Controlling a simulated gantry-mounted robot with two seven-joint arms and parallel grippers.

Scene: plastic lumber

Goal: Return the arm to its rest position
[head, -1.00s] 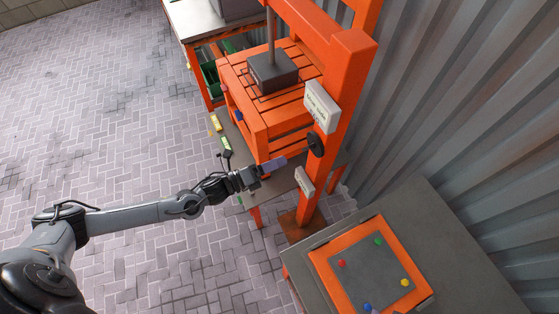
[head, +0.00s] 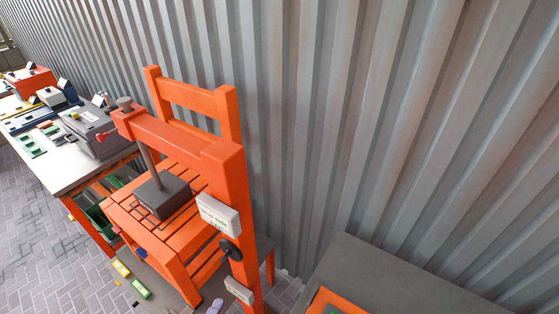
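Neither of my grippers is in the head view now, and no part of my arms shows clearly. The orange press (head: 228,165) stands in the middle with its dark grey block (head: 161,194) on the slatted orange top. A light purple piece (head: 215,306) shows at the bottom edge, by the foot of the press; what it rests on or is held by is out of view.
A grey-topped table (head: 335,262) with an orange-framed panel (head: 325,302) is at the lower right. A long workbench (head: 62,170) with a grey machine (head: 97,132) is at the left. A corrugated metal wall (head: 400,110) closes off the back. Paved floor shows at lower left.

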